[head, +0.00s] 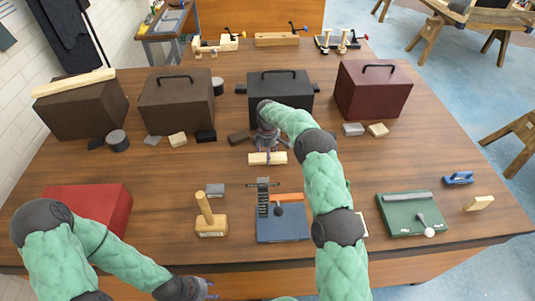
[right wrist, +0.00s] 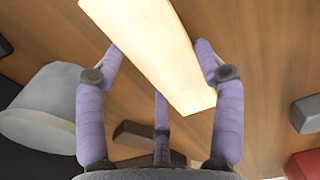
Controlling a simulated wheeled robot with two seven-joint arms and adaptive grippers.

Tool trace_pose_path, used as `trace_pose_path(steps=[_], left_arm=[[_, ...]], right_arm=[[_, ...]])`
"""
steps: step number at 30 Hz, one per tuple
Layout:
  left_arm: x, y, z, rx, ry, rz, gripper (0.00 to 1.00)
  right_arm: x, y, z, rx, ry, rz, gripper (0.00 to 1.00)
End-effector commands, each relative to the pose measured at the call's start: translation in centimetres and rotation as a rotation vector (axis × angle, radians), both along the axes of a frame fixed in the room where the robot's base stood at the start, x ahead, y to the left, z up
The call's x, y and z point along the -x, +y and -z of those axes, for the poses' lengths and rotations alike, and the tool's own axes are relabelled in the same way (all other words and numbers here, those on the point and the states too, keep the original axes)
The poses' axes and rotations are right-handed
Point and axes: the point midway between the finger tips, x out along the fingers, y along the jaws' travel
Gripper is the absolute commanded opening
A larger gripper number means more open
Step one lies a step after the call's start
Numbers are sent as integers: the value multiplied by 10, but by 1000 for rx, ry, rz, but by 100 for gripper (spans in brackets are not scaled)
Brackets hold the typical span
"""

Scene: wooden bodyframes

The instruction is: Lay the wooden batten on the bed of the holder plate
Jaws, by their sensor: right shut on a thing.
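A pale wooden batten (head: 278,158) is in my right gripper (head: 267,150), near the middle of the table. In the right wrist view the batten (right wrist: 160,50) lies between the fingers of that gripper (right wrist: 162,75), which is shut on it. I cannot tell which is the holder plate. My left gripper (head: 210,290) is at the bottom edge, partly cut off.
Several dark boxes, such as the black box (head: 280,97) and the maroon box (head: 373,95), stand behind small blocks. A wooden mallet (head: 210,222) stands left of the blue plate. A red box (head: 92,207) is at the left. The table between the blue and green plates is partly hidden by my right arm.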

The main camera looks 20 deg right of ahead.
Motion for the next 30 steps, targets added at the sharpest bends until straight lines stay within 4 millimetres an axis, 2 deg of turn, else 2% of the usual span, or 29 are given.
trace_pose_path(steps=[11, 12, 14, 26, 30], left_arm=[[0, 0, 3, 0, 0, 0, 40], [0, 0, 2, 0, 0, 0, 40], [0, 0, 2, 0, 0, 0, 40], [0, 0, 1, 0, 0, 0, 40], [0, 0, -1, 0, 0, 0, 40]], right_arm=[[-1, -1, 4, 1, -3, 1, 33], [-1, -1, 4, 1, -3, 1, 74], [-1, -1, 4, 1, -3, 1, 91], [-1, 0, 2, 1, -3, 1, 92], [-2, -1, -10, 1, -7, 1, 92]])
